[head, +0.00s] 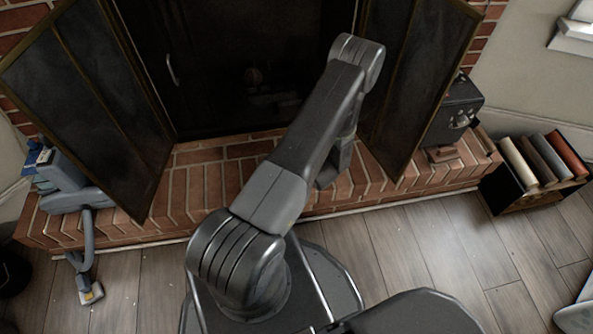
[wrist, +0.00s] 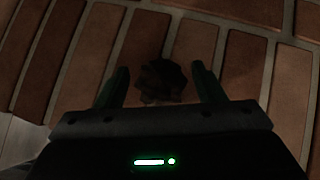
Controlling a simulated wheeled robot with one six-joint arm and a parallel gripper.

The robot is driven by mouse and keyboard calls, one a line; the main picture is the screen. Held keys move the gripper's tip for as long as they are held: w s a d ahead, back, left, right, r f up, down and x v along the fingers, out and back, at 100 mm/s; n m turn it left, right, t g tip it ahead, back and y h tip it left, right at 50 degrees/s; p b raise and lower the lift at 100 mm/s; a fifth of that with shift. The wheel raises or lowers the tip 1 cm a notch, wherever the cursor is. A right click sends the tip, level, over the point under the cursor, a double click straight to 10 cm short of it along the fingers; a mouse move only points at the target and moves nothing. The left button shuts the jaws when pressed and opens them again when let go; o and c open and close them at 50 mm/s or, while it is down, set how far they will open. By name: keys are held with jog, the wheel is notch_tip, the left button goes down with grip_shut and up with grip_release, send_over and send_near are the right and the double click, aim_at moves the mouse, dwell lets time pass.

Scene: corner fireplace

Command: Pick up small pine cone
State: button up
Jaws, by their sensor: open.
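The small pine cone (wrist: 161,80) shows in the wrist view as a dark, rough lump on the brick hearth. My gripper (wrist: 160,78) is open, with one finger to the left and one to the right of the pine cone. The cone lies between the fingers, and I see a gap on each side. The view is dark, so I cannot tell how high the fingertips are above the bricks. In the head view my arm hides the pine cone and my gripper.
The brick hearth (head: 215,180) runs across in front of the dark fireplace, with open mesh screens (head: 85,105) and (head: 415,80) on both sides. A vacuum-like device (head: 70,190) stands left. A dark metal box (head: 458,108) and a book crate (head: 515,185) stand right. Wood floor (head: 440,260) is clear.

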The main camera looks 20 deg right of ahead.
jog(key=shift+w+f, duration=0.15)
jog(key=shift+f, duration=0.05)
jog(key=shift+c, duration=0.4)
jog(key=c, duration=1)
jog(key=shift+r, duration=0.1)
jog(key=shift+r, duration=0.1)
